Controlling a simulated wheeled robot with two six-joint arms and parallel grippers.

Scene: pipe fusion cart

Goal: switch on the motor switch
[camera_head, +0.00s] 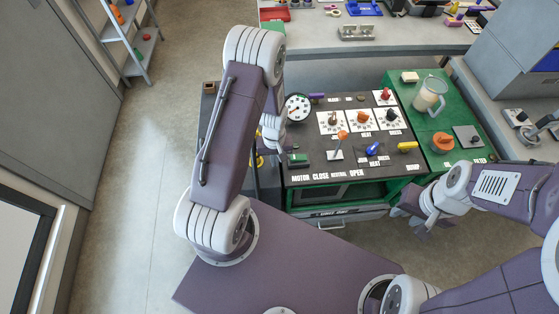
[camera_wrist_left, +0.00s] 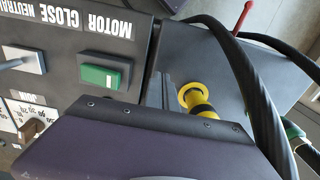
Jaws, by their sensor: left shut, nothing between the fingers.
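The motor switch is a green rocker in a dark housing at the panel's left front corner, above the word MOTOR (camera_head: 298,159). In the left wrist view the green switch (camera_wrist_left: 103,72) shows large, with a small pale mark; I cannot tell which way it is tipped. My left gripper (camera_wrist_left: 160,89) is shut and empty, to the right of the switch in that view and apart from it. In the head view it is mostly hidden by my left arm, just left of the panel. My right gripper (camera_head: 427,217) looks open and empty, in front of the cart's right part.
The dark panel (camera_head: 330,172) also holds a lever (camera_head: 339,141), several dials, a blue knob (camera_head: 373,149) and a yellow handle (camera_head: 407,146). A round gauge (camera_head: 297,107) stands behind. In the wrist view, a yellow fitting (camera_wrist_left: 195,98) and black hoses (camera_wrist_left: 250,90) lie right of the panel edge.

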